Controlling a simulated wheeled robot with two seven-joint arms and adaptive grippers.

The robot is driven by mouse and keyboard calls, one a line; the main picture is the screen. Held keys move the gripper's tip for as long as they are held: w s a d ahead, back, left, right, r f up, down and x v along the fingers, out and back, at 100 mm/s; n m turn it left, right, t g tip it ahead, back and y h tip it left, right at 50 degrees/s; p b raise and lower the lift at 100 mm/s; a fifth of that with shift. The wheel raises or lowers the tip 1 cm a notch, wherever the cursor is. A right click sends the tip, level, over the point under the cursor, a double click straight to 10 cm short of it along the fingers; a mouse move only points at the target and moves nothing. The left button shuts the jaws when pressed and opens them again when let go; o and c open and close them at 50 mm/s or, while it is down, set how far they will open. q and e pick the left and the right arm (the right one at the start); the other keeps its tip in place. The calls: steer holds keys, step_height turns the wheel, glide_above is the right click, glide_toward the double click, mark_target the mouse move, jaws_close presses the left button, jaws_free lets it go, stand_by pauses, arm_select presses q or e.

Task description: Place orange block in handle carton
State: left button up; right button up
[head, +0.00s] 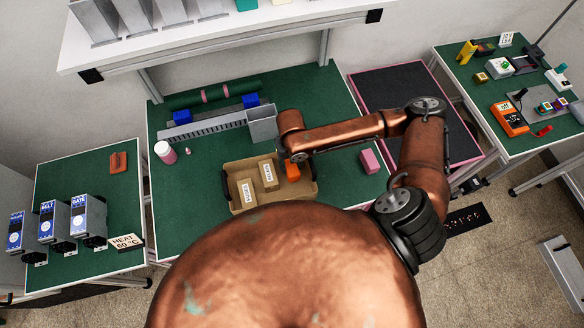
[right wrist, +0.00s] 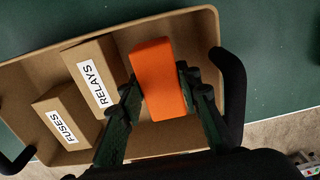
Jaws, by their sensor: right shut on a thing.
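The handle carton (head: 281,199) is an open brown box on the green table, with black handles at its ends; its inside shows in the right wrist view (right wrist: 203,35). It holds a box labelled RELAYS (head: 268,174) and a box labelled FUSES (head: 245,193). My right gripper (right wrist: 158,84) is shut on the orange block (right wrist: 158,75), one finger on each side. The block also shows in the head view (head: 292,171), over the carton's right part beside the RELAYS box. I cannot tell whether it touches the carton floor. My left gripper is out of view.
A pink block (head: 370,161) lies right of the carton. A grey bin (head: 262,125) and a grey rail (head: 205,130) stand behind it. A white bottle (head: 166,152) is at the left. Side tables hold devices (head: 89,216) and tools (head: 510,118).

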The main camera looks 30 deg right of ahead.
mark_target(292, 169)
steer(key=shift+w+d+f, duration=0.15)
steer(key=shift+d+f, duration=0.1)
steer(key=shift+f, duration=1.7)
steer(key=shift+f, duration=0.1)
steer(key=o, duration=0.9)
steer(key=shift+o, duration=0.2)
step_height(292, 169, up, 12)
steer(key=shift+r, duration=0.15)
